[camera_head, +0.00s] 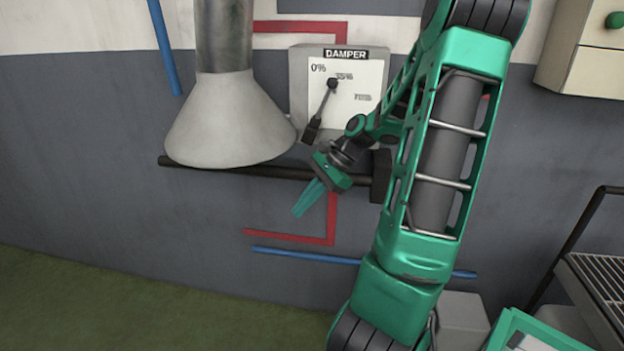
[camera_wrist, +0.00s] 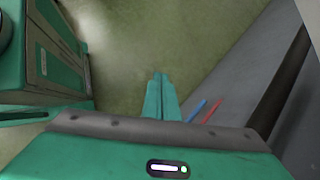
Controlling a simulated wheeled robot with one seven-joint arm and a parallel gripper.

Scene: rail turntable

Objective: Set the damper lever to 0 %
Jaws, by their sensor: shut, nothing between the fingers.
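The damper box (camera_head: 297,72) is on the wall, with a white plate labelled DAMPER and marks at 0%, a blurred middle value and a third value at the right that I cannot read. Its dark lever (camera_head: 322,110) hangs from a pivot near the plate's upper middle and slants down and to the left, its thick handle end at the box's lower left edge. My gripper (camera_head: 299,212) is below the lever handle, apart from it, pointing down and left. Its green fingers are together and empty; they also show in the wrist view (camera_wrist: 160,88).
A grey metal hood (camera_head: 230,125) stands left of the box. A dark rail (camera_head: 240,170) runs along the wall beneath both. Red (camera_head: 290,237) and blue (camera_head: 305,256) pipes lie lower on the wall. A cream cabinet (camera_head: 590,60) is at upper right, a wire rack (camera_head: 598,285) at lower right.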

